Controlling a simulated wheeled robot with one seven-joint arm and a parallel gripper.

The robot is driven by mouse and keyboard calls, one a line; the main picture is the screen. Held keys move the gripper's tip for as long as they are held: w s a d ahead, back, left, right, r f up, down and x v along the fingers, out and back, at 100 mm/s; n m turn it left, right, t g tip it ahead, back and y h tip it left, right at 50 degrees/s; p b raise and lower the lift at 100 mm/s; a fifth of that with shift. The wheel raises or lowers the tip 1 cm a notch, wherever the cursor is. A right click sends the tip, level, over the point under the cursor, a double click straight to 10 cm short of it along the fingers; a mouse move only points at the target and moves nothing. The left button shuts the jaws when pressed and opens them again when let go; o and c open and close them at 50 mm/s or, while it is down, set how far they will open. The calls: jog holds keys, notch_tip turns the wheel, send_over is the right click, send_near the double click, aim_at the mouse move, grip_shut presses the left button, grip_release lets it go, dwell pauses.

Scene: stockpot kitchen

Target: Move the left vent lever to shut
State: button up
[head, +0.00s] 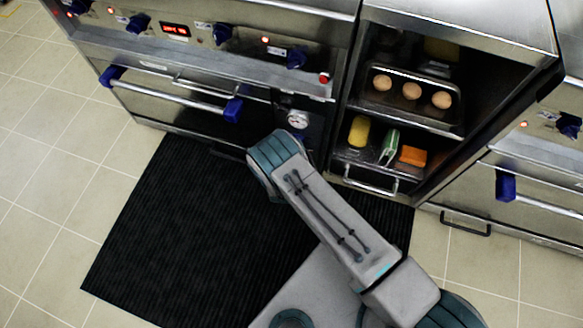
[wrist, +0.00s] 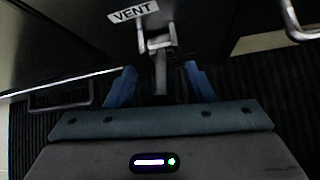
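In the wrist view a grey metal vent lever (wrist: 160,70) hangs from a bracket on a dark panel, just below a white label (wrist: 133,11) reading VENT. My gripper (wrist: 161,88) is open, with one blue finger on each side of the lever's lower part. Gaps show between the lever and both fingers, so I see no grip on it. In the head view my arm's wrist covers the area under the gauge, and the gripper and lever are hidden there.
A round gauge (head: 298,119) is on the oven front just above my wrist. An oven door handle (head: 172,94) with blue ends is to the left. A black mat (head: 180,225) covers the floor below.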

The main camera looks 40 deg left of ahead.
jog(key=shift+f, duration=0.1)
jog(key=p+v, duration=0.3)
jog(key=v, duration=1.1)
